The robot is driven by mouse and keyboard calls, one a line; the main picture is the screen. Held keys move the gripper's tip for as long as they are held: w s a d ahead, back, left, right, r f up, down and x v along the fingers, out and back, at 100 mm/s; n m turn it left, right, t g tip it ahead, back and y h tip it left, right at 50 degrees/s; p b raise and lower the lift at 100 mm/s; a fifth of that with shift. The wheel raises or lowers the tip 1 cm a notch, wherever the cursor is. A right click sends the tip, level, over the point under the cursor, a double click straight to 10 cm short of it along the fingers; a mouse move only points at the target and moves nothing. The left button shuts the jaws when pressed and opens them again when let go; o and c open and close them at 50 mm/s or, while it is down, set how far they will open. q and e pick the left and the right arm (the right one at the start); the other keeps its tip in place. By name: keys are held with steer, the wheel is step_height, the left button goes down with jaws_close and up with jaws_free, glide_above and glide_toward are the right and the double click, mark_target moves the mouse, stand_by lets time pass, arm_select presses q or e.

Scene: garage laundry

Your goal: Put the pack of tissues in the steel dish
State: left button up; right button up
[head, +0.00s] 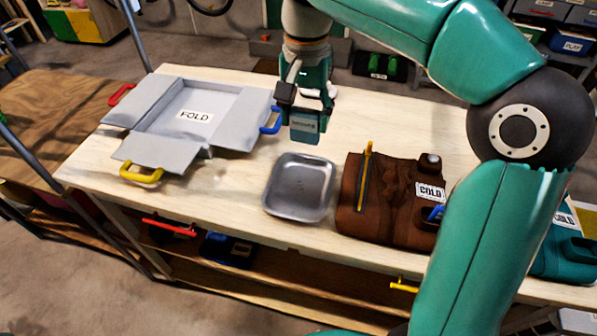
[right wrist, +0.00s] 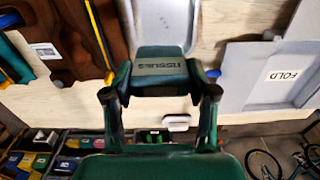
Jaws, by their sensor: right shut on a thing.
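The pack of tissues (head: 304,126) is a dark teal block with a paler label. My right gripper (head: 304,103) is shut on it and holds it above the table, just behind the steel dish. In the right wrist view the pack (right wrist: 158,66) sits between the two fingertips of the gripper (right wrist: 160,88), with its "TISSUES" lettering showing. The steel dish (head: 300,187) is a shallow grey tray, empty, on the table in front of the pack. It also shows partly behind the pack in the right wrist view (right wrist: 180,22). My left gripper is not in view.
A grey folding board (head: 195,115) marked "FOLD", with red, blue and yellow handles, lies left of the dish. A brown container (head: 390,200) marked "COLD" stands close on its right. The pale wooden table (head: 235,200) is clear around the dish's left side.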

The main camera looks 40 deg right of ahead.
mark_target(300, 140)
steer(key=shift+w+a+f+b, duration=0.1)
steer(key=shift+f+b, duration=0.2)
steer(key=shift+f, duration=2.25)
steer(key=shift+w+a+f+b, duration=0.15)
steer(key=shift+f+b, duration=0.2)
steer(key=shift+f, duration=2.25)
steer(key=shift+w+a+f+b, duration=0.1)
steer(key=shift+f+b, duration=0.2)
steer(key=shift+f, duration=2.25)
steer(key=shift+s+f, duration=0.1)
steer(key=o, duration=0.9)
steer(key=shift+c, duration=0.2)
steer(key=shift+r, duration=0.2)
step_height(300, 140, up, 12)
steer(key=shift+f+p, duration=0.1)
steer(key=shift+p, duration=0.8)
